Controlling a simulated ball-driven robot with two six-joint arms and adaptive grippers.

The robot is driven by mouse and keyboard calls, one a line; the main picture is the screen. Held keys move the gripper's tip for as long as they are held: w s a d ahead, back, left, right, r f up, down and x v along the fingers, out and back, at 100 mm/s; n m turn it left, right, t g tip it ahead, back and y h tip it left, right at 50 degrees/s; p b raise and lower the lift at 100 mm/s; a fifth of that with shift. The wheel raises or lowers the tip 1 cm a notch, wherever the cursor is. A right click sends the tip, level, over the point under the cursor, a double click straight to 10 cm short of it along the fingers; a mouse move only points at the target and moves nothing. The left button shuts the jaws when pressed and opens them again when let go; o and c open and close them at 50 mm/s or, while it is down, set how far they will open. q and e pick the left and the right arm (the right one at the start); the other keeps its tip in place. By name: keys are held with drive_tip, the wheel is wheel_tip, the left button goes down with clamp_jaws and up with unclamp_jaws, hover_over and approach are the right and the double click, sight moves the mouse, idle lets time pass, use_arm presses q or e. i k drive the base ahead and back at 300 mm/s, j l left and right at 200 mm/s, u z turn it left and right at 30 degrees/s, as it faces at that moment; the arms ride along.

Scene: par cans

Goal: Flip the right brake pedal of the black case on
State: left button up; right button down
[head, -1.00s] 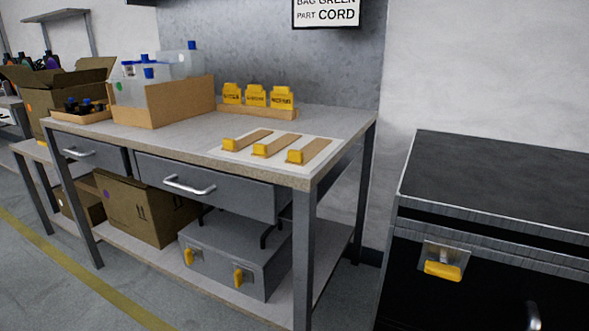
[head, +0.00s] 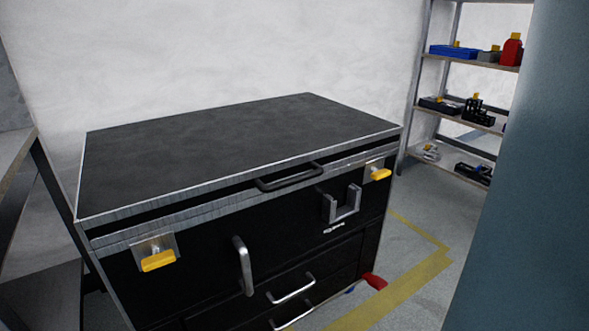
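The black case (head: 230,150) with metal edges stands in the middle of the head view, its lid shut. Near its base at the right, a red pedal (head: 374,281) sticks out. A small blue part (head: 350,290), perhaps another pedal, shows just left of the red one, mostly hidden. The lower left of the case runs out of the picture. Neither of my grippers is in view.
Yellow latches sit on the case front at left (head: 158,260) and right (head: 380,174). A shelf rack (head: 465,63) stands behind at right. A blue-grey upright surface (head: 535,190) fills the right edge. Floor with yellow lines (head: 400,285) is open right of the case.

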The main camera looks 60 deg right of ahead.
sight(377, 282)
drive_tip(key=z, duration=2.6)
drive_tip(key=i+l, duration=0.2)
drive_tip(key=i, duration=0.25)
drive_tip(key=i+l, duration=0.15)
drive_tip(key=i, duration=0.3)
drive_tip(key=i+l, duration=0.2)
drive_tip(key=i, duration=0.25)
